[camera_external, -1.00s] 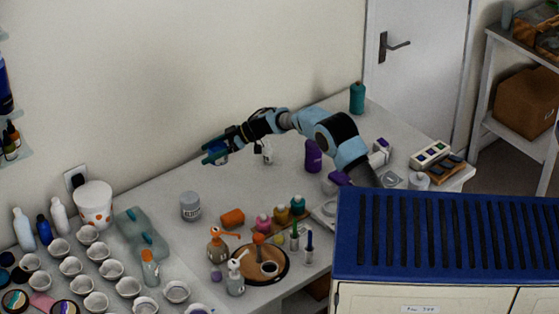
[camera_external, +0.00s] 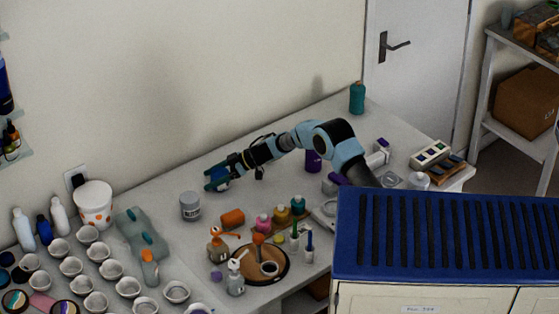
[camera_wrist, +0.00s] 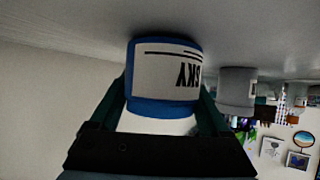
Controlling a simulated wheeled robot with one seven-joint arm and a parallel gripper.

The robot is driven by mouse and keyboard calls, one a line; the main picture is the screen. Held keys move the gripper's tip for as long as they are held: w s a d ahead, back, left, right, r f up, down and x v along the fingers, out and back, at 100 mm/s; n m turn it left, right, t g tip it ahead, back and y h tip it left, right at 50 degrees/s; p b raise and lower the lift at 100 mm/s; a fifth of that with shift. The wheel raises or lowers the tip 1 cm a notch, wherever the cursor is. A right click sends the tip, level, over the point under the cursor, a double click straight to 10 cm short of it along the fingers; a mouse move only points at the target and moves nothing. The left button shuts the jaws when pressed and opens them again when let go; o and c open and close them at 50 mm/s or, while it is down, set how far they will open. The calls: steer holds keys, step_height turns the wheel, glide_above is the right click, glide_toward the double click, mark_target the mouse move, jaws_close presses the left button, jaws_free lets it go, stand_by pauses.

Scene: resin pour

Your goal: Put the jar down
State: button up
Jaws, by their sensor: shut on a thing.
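The jar (camera_wrist: 165,75) has a white label with dark letters reading SKY, blue bands and a whitish end. The wrist view is upside down, with the worktop along the top. My gripper (camera_wrist: 163,108) is shut on the jar, one teal finger on each side. In the external view my gripper (camera_external: 213,182) is low over the back of the worktop, near the wall. There the jar (camera_external: 220,175) is mostly hidden by the fingers. It looks upright and very close to the worktop; I cannot tell if it touches.
A grey jar (camera_external: 190,206) stands to the left of my gripper; the wrist view also shows it (camera_wrist: 237,88). An orange bottle (camera_external: 232,218) lies in front. The worktop (camera_external: 285,177) to the right is clear.

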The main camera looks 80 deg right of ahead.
steer(key=shift+f, duration=0.1)
steer(key=o, duration=1.2)
steer(key=b+v, duration=0.2)
steer(key=v, duration=1)
